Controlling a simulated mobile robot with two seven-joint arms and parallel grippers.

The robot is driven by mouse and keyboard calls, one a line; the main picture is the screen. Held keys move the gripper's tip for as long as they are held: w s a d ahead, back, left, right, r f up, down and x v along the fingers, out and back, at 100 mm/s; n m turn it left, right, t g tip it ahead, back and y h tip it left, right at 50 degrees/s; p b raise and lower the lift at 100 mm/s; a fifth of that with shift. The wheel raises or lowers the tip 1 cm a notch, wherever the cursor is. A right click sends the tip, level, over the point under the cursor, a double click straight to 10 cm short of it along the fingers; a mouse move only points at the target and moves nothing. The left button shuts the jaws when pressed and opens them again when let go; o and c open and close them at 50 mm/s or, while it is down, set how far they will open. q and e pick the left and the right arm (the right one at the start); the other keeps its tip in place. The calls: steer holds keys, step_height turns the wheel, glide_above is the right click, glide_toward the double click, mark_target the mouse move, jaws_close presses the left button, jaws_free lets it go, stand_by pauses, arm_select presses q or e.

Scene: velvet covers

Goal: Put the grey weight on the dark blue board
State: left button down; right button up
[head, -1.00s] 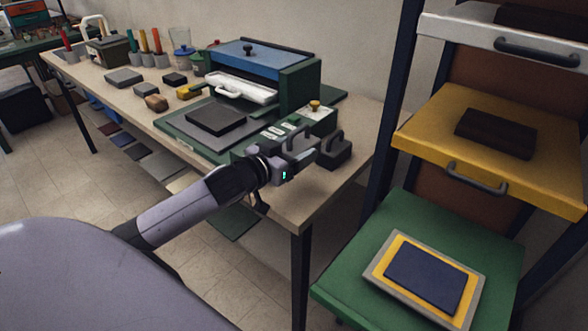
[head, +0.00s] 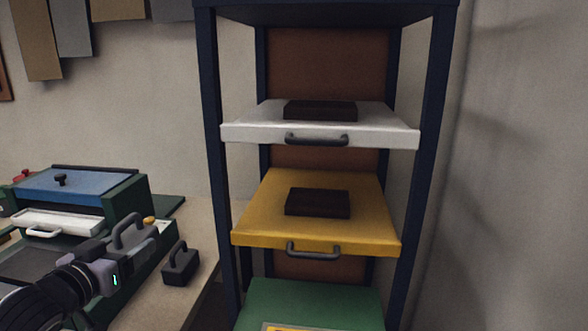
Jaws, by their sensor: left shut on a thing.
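My left gripper (head: 118,258) is at the lower left, over the right end of the bench. It is shut on the grey weight (head: 129,236), a block with a loop handle. The gripper and arm hide part of the weight, and I cannot tell how far it is above the bench. A similar darker weight (head: 181,266) stands on the bench to its right. The dark blue board is outside the view now; only the edge of a yellow piece (head: 305,327) shows on the green shelf (head: 312,302). My right gripper is not in view.
The rack has a yellow shelf (head: 270,220) and a white shelf (head: 345,140) above the green one, each with a dark block and a front handle. A dark blue post (head: 222,170) stands between bench and shelves. A blue-topped press (head: 75,187) is on the bench.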

arm_select(q)
steer(key=s+d+f+n+y, duration=0.1)
steer(key=s+d+f, duration=0.8)
steer(key=s+d, duration=0.2)
steer(key=shift+s+d, duration=0.3)
steer(key=shift+s, duration=0.3)
steer(key=shift+r, duration=0.1)
